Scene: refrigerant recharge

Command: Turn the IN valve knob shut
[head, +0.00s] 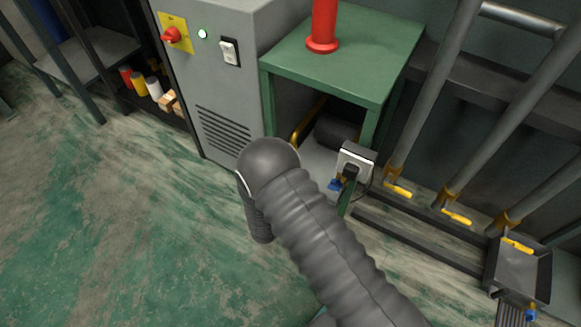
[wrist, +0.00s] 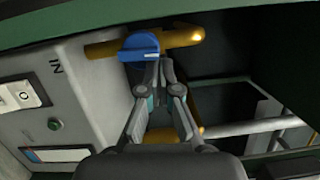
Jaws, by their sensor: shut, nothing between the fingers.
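The blue IN valve knob (wrist: 138,46) sits on a brass-coloured pipe (wrist: 185,38) in the wrist view, beside a grey panel (wrist: 95,95) marked "IN". My gripper (wrist: 159,66) is shut and empty. Its fingertips are just below the knob's right part in the picture. I cannot tell whether they touch it. In the head view, my arm covers the gripper, and I cannot make out the IN knob. A brass pipe (head: 308,124) shows under the green table there.
The green table (head: 385,48) carries a red cylinder (head: 323,22). A grey cabinet (head: 228,95) stands at its left. Pipes with yellow handles (head: 457,217) stand at the right. The floor at left is clear.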

